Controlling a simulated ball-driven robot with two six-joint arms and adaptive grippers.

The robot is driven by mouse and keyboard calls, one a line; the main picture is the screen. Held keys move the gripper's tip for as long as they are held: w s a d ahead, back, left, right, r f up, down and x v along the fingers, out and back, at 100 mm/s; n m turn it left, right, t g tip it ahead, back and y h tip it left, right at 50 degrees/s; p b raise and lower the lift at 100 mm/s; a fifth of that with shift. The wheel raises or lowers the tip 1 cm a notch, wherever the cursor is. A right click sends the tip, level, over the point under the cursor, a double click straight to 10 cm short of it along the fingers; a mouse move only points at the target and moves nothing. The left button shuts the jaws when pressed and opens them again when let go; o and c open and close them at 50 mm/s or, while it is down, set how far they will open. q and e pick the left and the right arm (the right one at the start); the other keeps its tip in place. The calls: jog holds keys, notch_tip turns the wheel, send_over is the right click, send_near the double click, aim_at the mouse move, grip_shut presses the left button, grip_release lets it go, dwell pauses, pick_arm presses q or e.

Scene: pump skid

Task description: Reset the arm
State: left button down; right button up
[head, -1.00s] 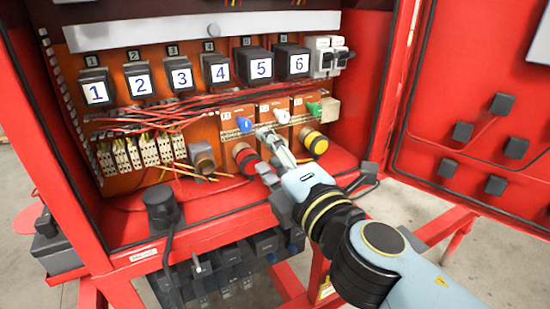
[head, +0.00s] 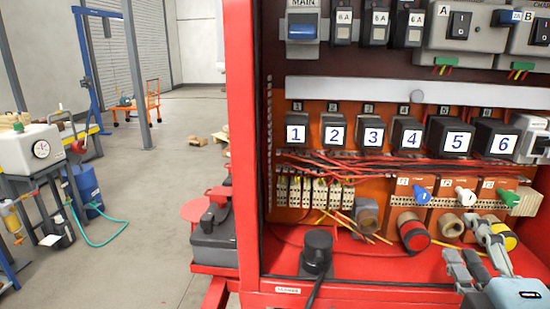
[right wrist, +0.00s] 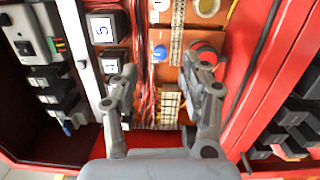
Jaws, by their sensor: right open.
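My right gripper (head: 472,246) is open and empty at the lower right of the head view. Its fingers are in front of the panel's lower row, partly covering the yellow-ringed round part (head: 507,241). Whether they touch it I cannot tell. Above is a row of rotary knobs: blue (head: 421,194), white (head: 465,194) and green (head: 507,197). In the right wrist view the open fingers (right wrist: 160,82) have the panel beyond them, with the blue knob (right wrist: 159,52) between them. My left gripper is not in view.
The red cabinet frame (head: 243,150) stands close on the left of the panel. Numbered switches (head: 373,134) line the panel above red wiring. A black plug-like part (head: 317,249) stands on the cabinet ledge.

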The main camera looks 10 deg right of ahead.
jog(key=s+d+f+m+g+h, duration=0.3)
jog(key=s+d+f+m+g, duration=0.25)
jog(key=m, duration=0.55)
jog(key=s+a+f+m+g+y, duration=0.3)
jog(key=s+a+f+g+y, duration=0.5)
jog(key=s, duration=0.1)
notch_tip(320, 180, down, 36)
jog(key=s+d+g+b, duration=0.1)
jog(key=d+g+b, duration=0.15)
jog(key=b, duration=0.95)
jog(key=s+f+b, duration=0.4)
jog(key=s+f, duration=0.5)
jog(key=f, duration=0.4)
jog(key=s+d+f+b, duration=0.1)
jog(key=s+f+b, duration=0.4)
jog(key=s+f, duration=0.5)
notch_tip(320, 180, down, 4)
jog(key=shift+s+d+r+m+b, duration=0.15)
jog(key=shift+r+m+b, duration=0.05)
jog(key=shift+m+b, duration=0.1)
